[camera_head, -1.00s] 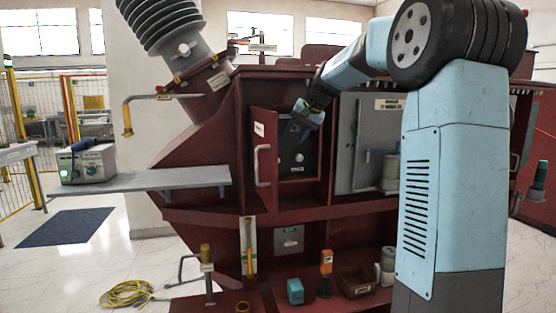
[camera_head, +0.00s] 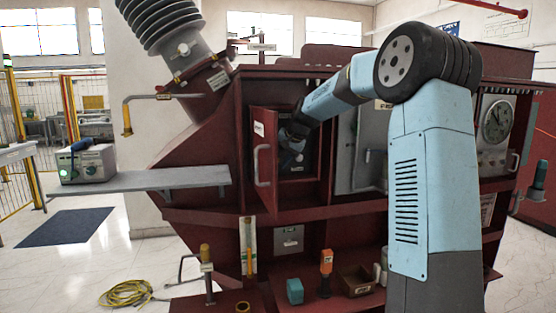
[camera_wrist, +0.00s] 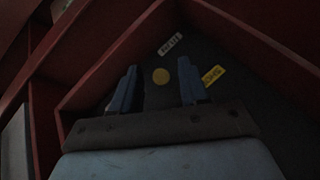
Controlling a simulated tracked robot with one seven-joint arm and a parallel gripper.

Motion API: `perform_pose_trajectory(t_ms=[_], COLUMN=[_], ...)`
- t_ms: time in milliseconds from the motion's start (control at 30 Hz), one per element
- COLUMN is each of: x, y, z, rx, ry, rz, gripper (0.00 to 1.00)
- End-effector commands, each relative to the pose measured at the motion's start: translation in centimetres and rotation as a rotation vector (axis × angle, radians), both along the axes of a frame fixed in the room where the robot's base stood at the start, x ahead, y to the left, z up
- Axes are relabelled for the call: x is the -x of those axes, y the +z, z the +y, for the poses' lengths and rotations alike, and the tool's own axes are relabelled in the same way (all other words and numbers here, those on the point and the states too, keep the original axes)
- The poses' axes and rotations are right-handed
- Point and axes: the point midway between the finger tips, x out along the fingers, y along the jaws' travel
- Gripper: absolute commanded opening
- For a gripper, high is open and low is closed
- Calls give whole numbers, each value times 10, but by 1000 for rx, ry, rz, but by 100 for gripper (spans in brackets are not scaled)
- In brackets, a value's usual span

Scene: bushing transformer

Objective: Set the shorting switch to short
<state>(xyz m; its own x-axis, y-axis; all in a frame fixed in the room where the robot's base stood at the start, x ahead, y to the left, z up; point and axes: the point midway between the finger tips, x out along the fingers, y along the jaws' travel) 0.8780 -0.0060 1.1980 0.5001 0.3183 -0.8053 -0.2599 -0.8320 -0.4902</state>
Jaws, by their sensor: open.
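The shorting switch panel (camera_head: 303,166) is a dark plate inside the red cabinet compartment in the head view; my gripper partly covers it. No contact is visible. In the head view my gripper (camera_head: 292,142) is inside the compartment opening.
The compartment's red door (camera_head: 264,150) stands open on the left. Red walls (camera_wrist: 115,62) frame the dark plate closely. A grey panel (camera_head: 362,150) is to the right. A grey shelf (camera_head: 150,180) extends left with a control box (camera_head: 87,163).

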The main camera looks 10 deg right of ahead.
Motion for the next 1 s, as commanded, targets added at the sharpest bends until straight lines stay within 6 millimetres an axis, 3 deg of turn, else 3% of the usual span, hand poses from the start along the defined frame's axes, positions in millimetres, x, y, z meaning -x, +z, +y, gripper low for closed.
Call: perform_pose_trajectory(t_ms=[167,600,1000], x=[0,0,-3], y=[0,0,2], z=[0,0,1], rx=[0,0,-2], ry=[0,0,2], rz=[0,0,53], gripper=[43,1,0])
